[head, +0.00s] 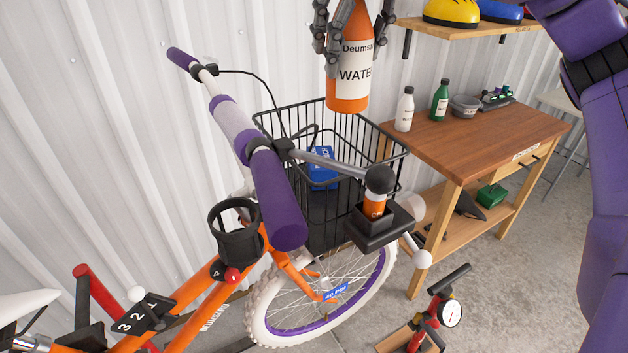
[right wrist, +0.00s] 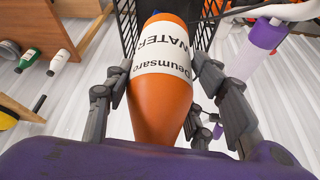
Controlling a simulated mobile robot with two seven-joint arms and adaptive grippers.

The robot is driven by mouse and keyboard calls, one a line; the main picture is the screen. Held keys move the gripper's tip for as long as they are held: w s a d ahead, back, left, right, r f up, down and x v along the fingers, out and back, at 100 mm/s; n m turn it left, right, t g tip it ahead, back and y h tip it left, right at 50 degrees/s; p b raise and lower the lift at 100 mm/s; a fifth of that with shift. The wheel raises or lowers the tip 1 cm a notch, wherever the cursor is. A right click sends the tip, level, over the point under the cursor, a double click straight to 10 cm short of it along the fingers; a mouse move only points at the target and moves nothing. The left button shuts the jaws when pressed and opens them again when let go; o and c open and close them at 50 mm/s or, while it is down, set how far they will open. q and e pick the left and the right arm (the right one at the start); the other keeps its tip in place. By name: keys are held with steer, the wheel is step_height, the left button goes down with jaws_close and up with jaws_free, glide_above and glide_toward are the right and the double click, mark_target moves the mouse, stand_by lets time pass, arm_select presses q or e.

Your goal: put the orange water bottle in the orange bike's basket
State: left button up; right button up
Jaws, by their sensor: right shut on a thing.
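The orange water bottle (head: 348,89), with a white "WATER" label, hangs upright in my right gripper (head: 337,35) at the top of the head view. The gripper's dark fingers are shut around its upper part. In the right wrist view, the bottle (right wrist: 162,88) lies between the fingers (right wrist: 165,95) of the gripper. The black wire basket (head: 335,136) on the orange bike (head: 204,306) is below the bottle. A blue box (head: 322,167) is inside the basket. My left gripper is not in view.
The purple handlebar (head: 274,190) and a dark holder with a small orange item (head: 375,205) are in front of the basket. A wooden workbench (head: 470,140) at right holds a white bottle (head: 405,110) and a green bottle (head: 440,101). A floor pump (head: 430,320) stands beside the wheel. A shelf (head: 460,30) is above the bench.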

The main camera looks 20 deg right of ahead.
mark_target(342, 80)
steer(key=b+x, duration=0.1)
steer(key=x, duration=0.5)
steer(key=shift+f+b, duration=0.3)
steer(key=shift+f, duration=0.05)
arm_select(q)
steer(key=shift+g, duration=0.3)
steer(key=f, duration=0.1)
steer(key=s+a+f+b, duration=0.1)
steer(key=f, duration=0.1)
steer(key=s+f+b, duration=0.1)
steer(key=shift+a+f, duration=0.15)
arm_select(e)
step_height(342, 80, down, 18)
steer(key=s, duration=0.1)
steer(key=shift+s, duration=0.3)
steer(key=shift+f+b, duration=0.15)
steer(key=shift+b, duration=0.15)
steer(key=o, duration=1.2)
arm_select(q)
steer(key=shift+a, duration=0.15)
arm_select(e)
steer(key=o, duration=0.4)
steer(key=shift+c, duration=0.2)
